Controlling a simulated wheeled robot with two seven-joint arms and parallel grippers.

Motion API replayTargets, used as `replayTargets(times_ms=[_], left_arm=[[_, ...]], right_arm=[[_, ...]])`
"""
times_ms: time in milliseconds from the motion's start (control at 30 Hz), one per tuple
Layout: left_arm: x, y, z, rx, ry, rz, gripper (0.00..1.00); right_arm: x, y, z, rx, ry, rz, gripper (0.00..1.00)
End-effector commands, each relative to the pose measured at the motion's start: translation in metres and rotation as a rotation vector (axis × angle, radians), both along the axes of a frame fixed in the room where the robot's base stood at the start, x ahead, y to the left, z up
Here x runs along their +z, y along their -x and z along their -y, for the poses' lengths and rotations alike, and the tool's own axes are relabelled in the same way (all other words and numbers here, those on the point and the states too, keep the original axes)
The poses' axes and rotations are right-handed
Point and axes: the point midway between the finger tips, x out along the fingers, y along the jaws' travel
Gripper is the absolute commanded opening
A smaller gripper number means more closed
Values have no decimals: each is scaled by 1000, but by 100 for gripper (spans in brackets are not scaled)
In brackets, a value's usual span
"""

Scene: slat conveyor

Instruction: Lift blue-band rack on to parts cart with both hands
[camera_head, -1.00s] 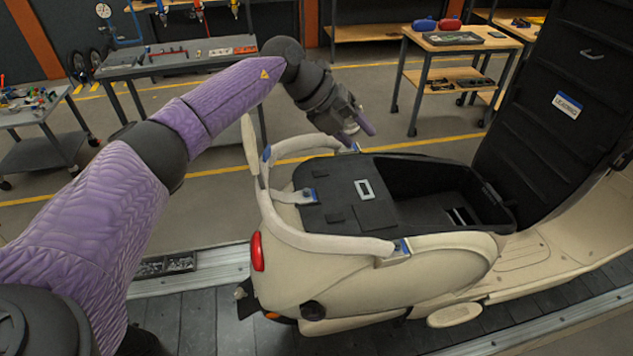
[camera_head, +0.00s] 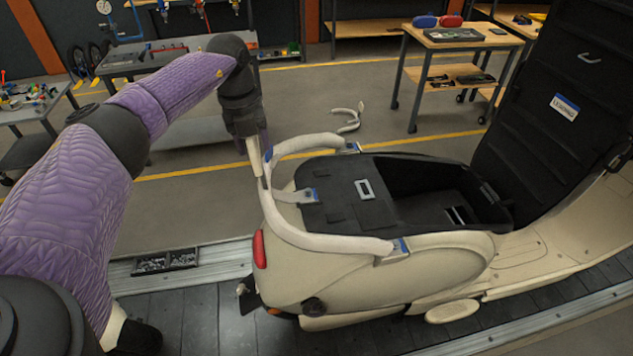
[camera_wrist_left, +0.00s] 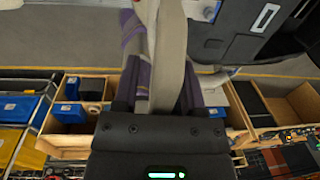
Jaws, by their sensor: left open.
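The rack (camera_head: 330,242) is a cream curved rail with blue bands at its mounts, around the back of the scooter's black seat well. It rests on the cream scooter body (camera_head: 385,285). My left gripper (camera_head: 257,165) points down at the rack's upright left end. In the left wrist view, a cream bar (camera_wrist_left: 168,55) runs between the open fingers of my left gripper (camera_wrist_left: 158,85); whether they touch it I cannot tell. The wooden-topped cart (camera_head: 460,38) stands at the back right; I cannot tell which cart is the parts cart. My right gripper is out of view.
A grey cart (camera_head: 160,62) stands at the back left, with another grey table (camera_head: 28,112) at the left edge. A cream hooked piece (camera_head: 350,120) lies on the floor behind the scooter. The scooter's raised black lid (camera_head: 540,80) stands at right.

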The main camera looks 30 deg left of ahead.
Motion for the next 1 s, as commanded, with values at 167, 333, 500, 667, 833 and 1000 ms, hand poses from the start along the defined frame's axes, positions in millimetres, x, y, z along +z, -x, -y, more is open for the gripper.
replayTargets(times_ms=[167, 333, 500, 667, 833, 1000], left_arm=[[0, 0, 0, -1, 1, 1, 25], [0, 0, 0, -1, 1, 1, 0], [1, 0, 0, -1, 1, 1, 0], [1, 0, 0, -1, 1, 1, 0], [1, 0, 0, -1, 1, 1, 0], [1, 0, 0, -1, 1, 1, 0]], right_arm=[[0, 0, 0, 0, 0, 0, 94], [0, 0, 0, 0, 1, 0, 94], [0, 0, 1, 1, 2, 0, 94], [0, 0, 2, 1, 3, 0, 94], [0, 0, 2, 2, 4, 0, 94], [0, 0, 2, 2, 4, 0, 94]])
